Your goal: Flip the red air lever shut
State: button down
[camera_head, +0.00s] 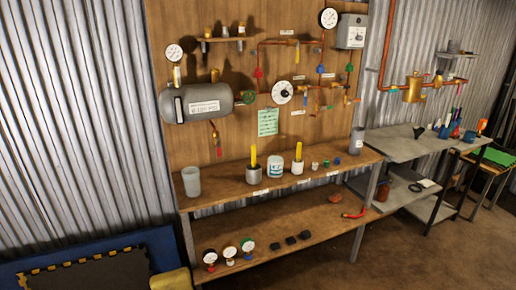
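A wooden panel (235,75) carries copper pipes, gauges and valves. Below the grey tank (205,102), a short brass fitting ends in a small red lever (219,151) that hangs downward. Another small red handle (357,99) sticks out at the right end of the lower pipe run. A red round knob (258,73) sits on the left vertical pipe. I cannot tell from this view which red part is the air lever, nor whether it is open or shut. My gripper is not in view.
The bench (222,191) below holds a grey cup (191,181), a white can (275,167) and yellow-topped holders. Its lower shelf (285,222) has small gauges and a red-handled tool (355,213). A grey side table (400,148) stands right. Floor (440,260) is clear at lower right.

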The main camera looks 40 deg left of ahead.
aim_at(219, 154)
jog(key=i+z, duration=0.2)
jog(key=i, duration=0.3)
jog(key=i+u, duration=0.25)
jog(key=u, duration=0.25)
jog(key=i+u, duration=0.25)
jog(key=u, duration=0.25)
jog(key=i+j+u, duration=0.15)
jog(key=i+u, duration=0.55)
jog(key=i, duration=0.15)
